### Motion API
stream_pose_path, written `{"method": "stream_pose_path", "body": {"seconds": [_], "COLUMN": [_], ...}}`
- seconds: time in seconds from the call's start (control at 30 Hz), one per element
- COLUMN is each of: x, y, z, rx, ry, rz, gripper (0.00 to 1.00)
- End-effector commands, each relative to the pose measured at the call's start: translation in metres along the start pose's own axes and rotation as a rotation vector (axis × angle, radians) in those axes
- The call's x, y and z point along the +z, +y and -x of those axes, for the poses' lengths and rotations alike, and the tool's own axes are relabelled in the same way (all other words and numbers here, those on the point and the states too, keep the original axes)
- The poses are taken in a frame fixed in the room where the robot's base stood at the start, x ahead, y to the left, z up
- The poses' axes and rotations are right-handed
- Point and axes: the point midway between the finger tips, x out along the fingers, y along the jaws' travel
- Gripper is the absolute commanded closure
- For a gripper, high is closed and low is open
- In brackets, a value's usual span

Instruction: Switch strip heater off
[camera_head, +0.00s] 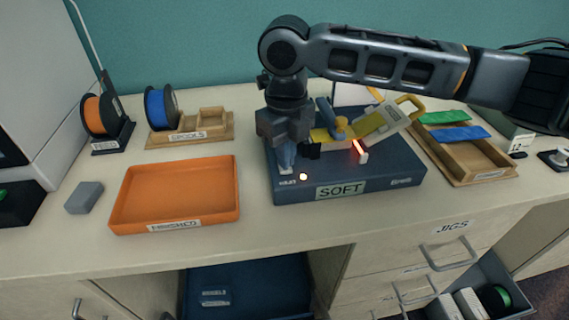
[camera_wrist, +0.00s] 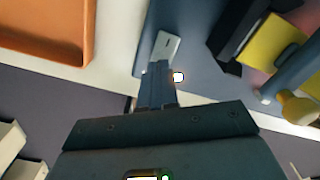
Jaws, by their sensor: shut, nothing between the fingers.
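The strip heater (camera_head: 400,178) is a dark blue box with a "SOFT" label on its front. A glowing orange-red strip (camera_head: 358,149) shows on its top, beside a yellow piece (camera_head: 327,137) in a holder. A small lit lamp (camera_head: 303,177) glows at the front left corner; it also shows in the wrist view (camera_wrist: 178,77). A pale switch (camera_wrist: 166,46) on the heater's top lies just beyond my fingertips in the wrist view. My gripper (camera_head: 287,168) is shut and empty, pointing down over this corner. Whether the fingertips touch the switch I cannot tell.
An orange tray (camera_head: 230,205) lies left of the heater, with a grey block (camera_head: 84,197) beyond it. Spools stand at the back left. A wooden tray (camera_head: 463,160) with green and blue sheets is close on the right. An open drawer (camera_head: 510,275) stands below right.

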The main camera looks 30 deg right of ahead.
Motion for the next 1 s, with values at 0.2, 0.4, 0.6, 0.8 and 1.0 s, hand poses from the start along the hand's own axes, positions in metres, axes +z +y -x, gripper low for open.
{"method": "stream_pose_path", "body": {"seconds": [0.2, 0.4, 0.6, 0.8, 1.0], "x": [0.0, 0.0, 0.0, 0.0, 0.0], "y": [0.0, 0.0, 0.0, 0.0, 0.0], "z": [-0.004, -0.006, -0.009, -0.012, -0.014], "rx": [0.0, 0.0, 0.0, 0.0, -0.001], "ry": [0.0, 0.0, 0.0, 0.0, 0.0], "rz": [0.0, 0.0, 0.0, 0.0, 0.0], "gripper": [1.0, 1.0, 1.0, 1.0, 1.0]}}
